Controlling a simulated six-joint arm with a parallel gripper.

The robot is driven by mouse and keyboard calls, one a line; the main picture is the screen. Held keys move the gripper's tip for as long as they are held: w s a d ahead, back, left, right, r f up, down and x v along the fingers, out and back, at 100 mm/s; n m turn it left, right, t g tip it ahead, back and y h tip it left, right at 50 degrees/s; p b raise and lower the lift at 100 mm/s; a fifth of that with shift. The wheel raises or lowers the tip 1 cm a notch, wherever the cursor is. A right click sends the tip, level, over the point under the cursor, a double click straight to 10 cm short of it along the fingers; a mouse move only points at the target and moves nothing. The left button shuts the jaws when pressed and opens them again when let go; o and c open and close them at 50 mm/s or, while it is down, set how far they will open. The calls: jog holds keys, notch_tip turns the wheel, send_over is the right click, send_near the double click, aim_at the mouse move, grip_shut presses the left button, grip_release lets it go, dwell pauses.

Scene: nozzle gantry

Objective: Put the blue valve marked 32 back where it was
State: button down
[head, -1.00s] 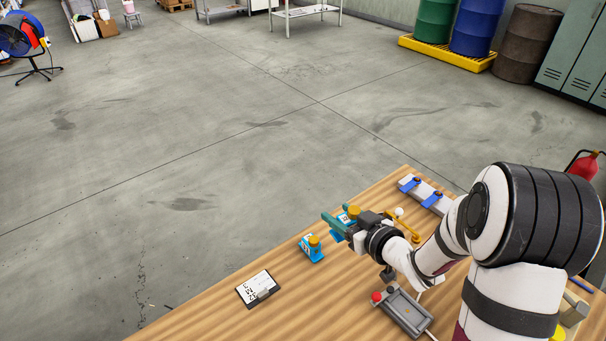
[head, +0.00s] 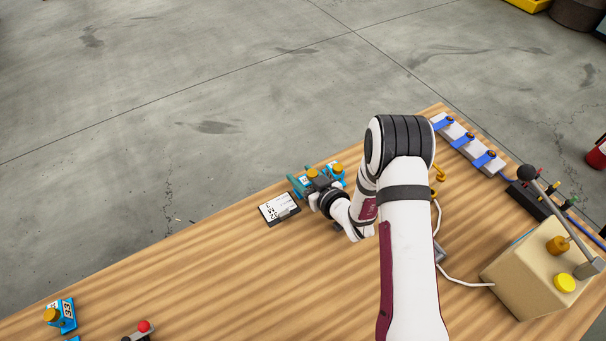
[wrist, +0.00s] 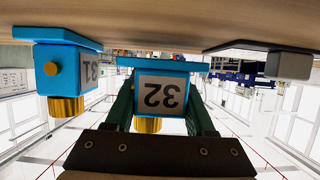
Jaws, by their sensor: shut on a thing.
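The blue valve marked 32 (wrist: 160,90) sits between the green fingers of my gripper (wrist: 162,105) in the wrist view, its label upside down in that picture. My gripper is shut on it. The valve seems slightly above the wood, but I cannot tell the gap surely. Another blue valve marked 31 (wrist: 68,70) stands on the table at the left of the wrist view; it shows in the head view (head: 338,174) to the right of my gripper.
A blue valve marked 33 (head: 67,315) and a red-knobbed device (head: 143,327) are at lower left. A control box (head: 530,285) and a rail with blue clips (head: 467,143) are at right.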

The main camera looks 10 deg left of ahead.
jog(key=shift+f, duration=0.5)
jog(key=shift+c, duration=1.2)
grip_release()
